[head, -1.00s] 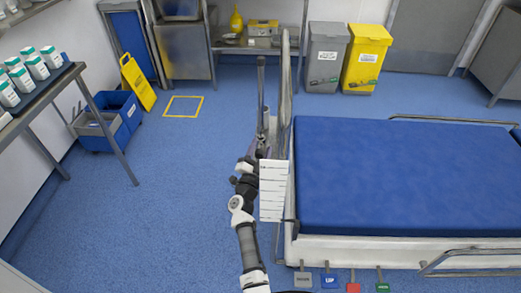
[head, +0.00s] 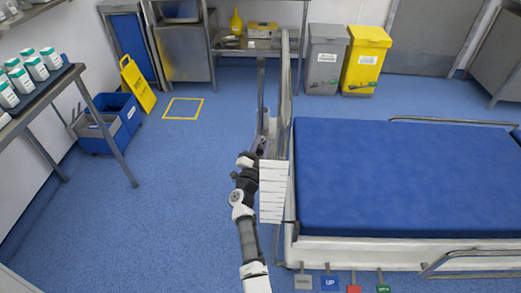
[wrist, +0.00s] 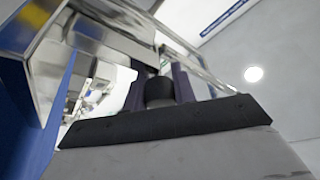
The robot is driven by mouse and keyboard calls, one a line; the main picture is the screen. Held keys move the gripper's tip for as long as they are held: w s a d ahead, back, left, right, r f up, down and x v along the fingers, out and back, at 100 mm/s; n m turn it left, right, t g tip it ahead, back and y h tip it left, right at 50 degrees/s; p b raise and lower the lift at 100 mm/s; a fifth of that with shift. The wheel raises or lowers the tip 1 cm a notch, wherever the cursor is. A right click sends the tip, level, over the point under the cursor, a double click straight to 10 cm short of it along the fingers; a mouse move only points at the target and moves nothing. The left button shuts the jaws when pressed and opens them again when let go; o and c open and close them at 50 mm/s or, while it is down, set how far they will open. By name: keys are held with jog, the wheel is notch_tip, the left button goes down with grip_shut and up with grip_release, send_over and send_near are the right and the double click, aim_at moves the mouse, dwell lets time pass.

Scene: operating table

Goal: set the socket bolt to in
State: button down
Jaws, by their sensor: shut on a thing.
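My gripper (wrist: 160,88) is at the left side of the operating table (head: 400,170), by its head end. In the wrist view its two dark purple fingers are shut on a dark round knob, which looks like the socket bolt (wrist: 160,93). Shiny metal parts stand just above and behind it. In the head view my gripper (head: 260,146) is small and partly covered by my arm and the table's side, and the bolt cannot be made out. How far in or out the bolt sits cannot be told.
A grey upright pole (head: 261,85) and a metal rail (head: 284,80) stand close beyond my gripper. A white labelled panel (head: 272,192) hangs on the table's side next to my arm. The blue floor to the left is clear up to the blue bucket cart (head: 110,125).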

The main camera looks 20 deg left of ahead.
jog(key=c, duration=1.1)
grip_release()
jog(key=shift+w, duration=0.1)
jog(key=shift+c, duration=0.2)
jog(key=b+v, duration=0.1)
jog(key=v, duration=1.2)
jog(key=shift+s, duration=0.4)
